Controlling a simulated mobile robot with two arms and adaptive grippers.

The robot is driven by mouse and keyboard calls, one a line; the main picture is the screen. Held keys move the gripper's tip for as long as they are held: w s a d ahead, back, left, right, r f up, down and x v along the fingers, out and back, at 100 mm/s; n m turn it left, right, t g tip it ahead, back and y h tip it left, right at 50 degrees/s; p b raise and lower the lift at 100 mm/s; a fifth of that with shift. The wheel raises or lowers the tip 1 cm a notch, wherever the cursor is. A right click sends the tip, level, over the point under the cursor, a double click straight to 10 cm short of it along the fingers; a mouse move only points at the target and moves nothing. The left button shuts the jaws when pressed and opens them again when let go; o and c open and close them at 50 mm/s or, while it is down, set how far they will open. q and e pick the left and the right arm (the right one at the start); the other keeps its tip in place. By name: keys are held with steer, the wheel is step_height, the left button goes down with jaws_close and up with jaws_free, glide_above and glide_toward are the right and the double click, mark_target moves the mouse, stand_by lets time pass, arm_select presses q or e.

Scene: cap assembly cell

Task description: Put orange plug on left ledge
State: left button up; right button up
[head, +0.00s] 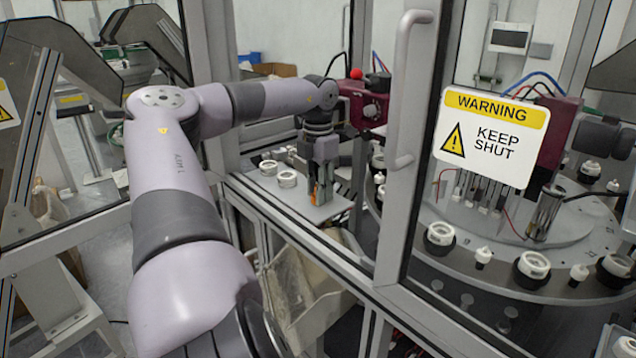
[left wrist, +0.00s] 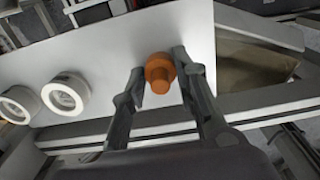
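The orange plug (left wrist: 160,72) sits between the two fingertips of my left gripper (left wrist: 158,70) in the left wrist view. The fingers flank it closely and appear shut on it. In the head view the gripper (head: 322,196) points down over a pale ledge (head: 310,212), with a bit of the plug (head: 313,198) showing at the fingers. The plug is at or just above the ledge surface; I cannot tell if it touches. The ledge also shows in the left wrist view (left wrist: 110,60). My right gripper is not in view.
White rings (head: 287,179) stand on the ledge left of the gripper. A glass door frame with a handle (head: 408,90) and a warning sign (head: 491,137) stands to the right. Behind it is a round table (head: 470,262) with several white caps.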

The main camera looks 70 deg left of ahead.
arm_select(q)
steer(key=o, duration=0.4)
steer(key=shift+r, duration=0.1)
step_height(320, 180, up, 12)
steer(key=shift+r+b, duration=0.1)
steer(key=shift+b, duration=0.2)
stand_by(0.8)
